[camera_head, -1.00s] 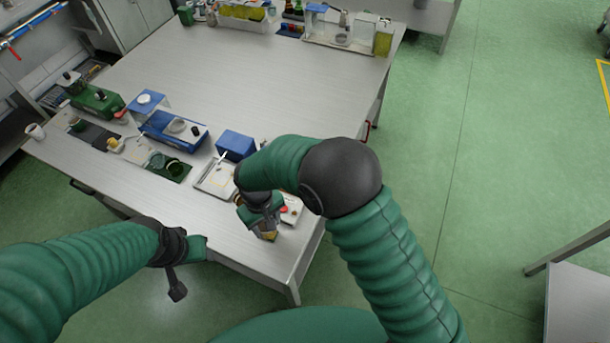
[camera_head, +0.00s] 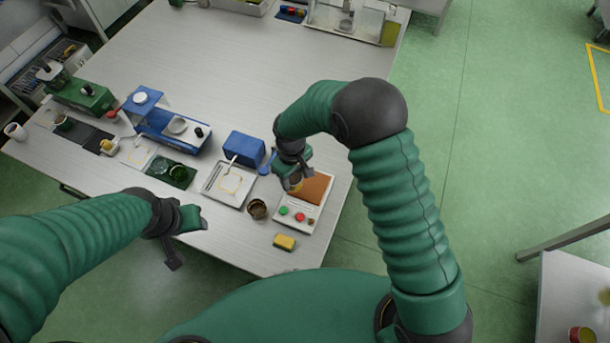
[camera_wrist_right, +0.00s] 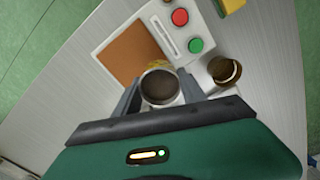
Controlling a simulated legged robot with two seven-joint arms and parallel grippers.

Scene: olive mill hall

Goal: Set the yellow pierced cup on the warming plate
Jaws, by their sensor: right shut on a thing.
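The warming plate is a white unit with an orange-brown square top (camera_head: 318,188) and red and green buttons; its top also shows in the right wrist view (camera_wrist_right: 128,52). My right gripper (camera_head: 295,182) is over the left part of the unit. In the right wrist view its fingers (camera_wrist_right: 160,92) are shut on the yellow pierced cup (camera_wrist_right: 160,86), whose dark open mouth faces the camera. A patch of yellow shows beside its rim. The cup overlaps the brown top's edge; I cannot tell whether it touches. My left gripper (camera_head: 192,218) is by the table's front edge, its jaws unclear.
A brownish cup (camera_head: 257,209) stands left of the warming plate, close to it. A yellow sponge (camera_head: 285,242) lies in front. A white tray (camera_head: 229,187) and a blue box (camera_head: 244,148) are further left.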

